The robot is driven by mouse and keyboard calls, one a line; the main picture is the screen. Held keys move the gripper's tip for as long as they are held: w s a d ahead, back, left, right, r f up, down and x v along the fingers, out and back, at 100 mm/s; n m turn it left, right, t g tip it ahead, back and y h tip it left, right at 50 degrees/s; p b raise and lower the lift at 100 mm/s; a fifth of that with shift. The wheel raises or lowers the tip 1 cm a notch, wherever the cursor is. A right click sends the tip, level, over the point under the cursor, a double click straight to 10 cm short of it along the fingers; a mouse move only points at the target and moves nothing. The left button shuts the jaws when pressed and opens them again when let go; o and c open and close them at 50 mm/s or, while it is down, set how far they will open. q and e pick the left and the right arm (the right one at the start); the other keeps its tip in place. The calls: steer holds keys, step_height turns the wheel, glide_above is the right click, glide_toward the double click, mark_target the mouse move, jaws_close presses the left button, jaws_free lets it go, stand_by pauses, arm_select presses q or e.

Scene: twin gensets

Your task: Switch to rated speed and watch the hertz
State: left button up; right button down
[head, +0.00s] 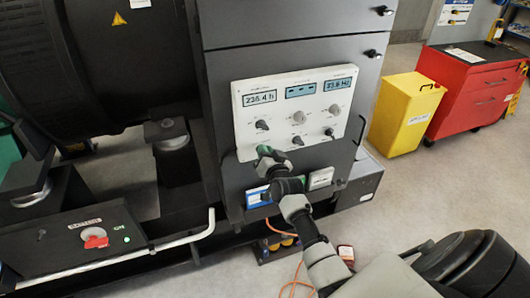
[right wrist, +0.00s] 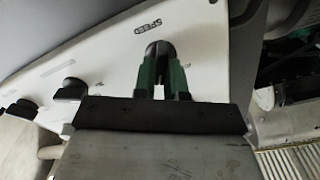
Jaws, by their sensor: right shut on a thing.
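The white control panel (head: 312,84) is on the dark cabinet front, with several black and grey knobs. Its right display (head: 336,85) seems to read about 23.8 Hz, though the digits are small. My right gripper (head: 264,151) is at the panel's lower left. In the right wrist view, its green fingers (right wrist: 162,75) are shut on a dark knob (right wrist: 159,48) beside the printed word SPEED. In the head view the gripper hides this knob, and I cannot read its setting. My left gripper is not in view.
The left display (head: 260,98) reads about 236.4 h. A battery box with a red switch (head: 95,238) and a lit green lamp stands lower left. A yellow cabinet (head: 405,113) and a red tool chest (head: 471,92) stand right. An orange cable lies below the panel.

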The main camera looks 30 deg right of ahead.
steer(key=shift+r+m, duration=0.15)
steer(key=shift+m, duration=0.25)
steer(key=c, duration=1.2)
jaws_free()
steer(key=shift+w, duration=0.1)
steer(key=b+v, duration=0.2)
steer(key=v, duration=0.8)
steer(key=shift+s+a, duration=0.1)
steer(key=shift+s, duration=0.25)
